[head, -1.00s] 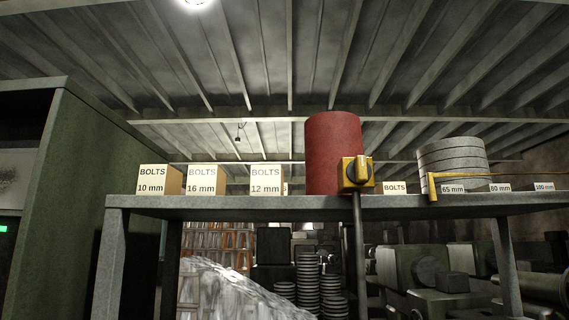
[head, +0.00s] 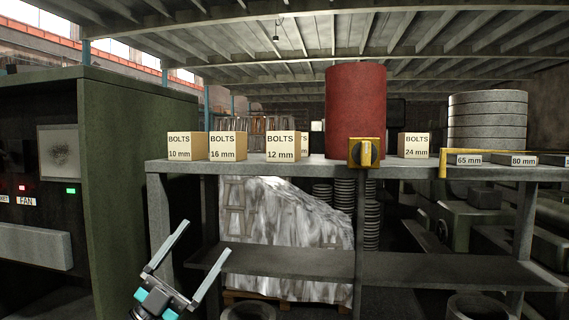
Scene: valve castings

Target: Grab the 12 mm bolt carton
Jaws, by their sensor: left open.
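The 12 mm bolt carton (head: 281,147) is a small tan box with a white label, upright on the grey shelf top (head: 330,172), left of the red cylinder. Another carton stands partly hidden just behind it. My left gripper (head: 204,236) is at the lower left of the head view, open and empty. It is below the shelf top and left of the 12 mm carton, apart from it. My right gripper is not in view.
The 10 mm carton (head: 186,146) and 16 mm carton (head: 227,146) stand to the left. The red cylinder (head: 355,112), a yellow box with a knob (head: 364,153) and the 24 mm carton (head: 414,145) stand to the right. A green cabinet (head: 115,180) is at left.

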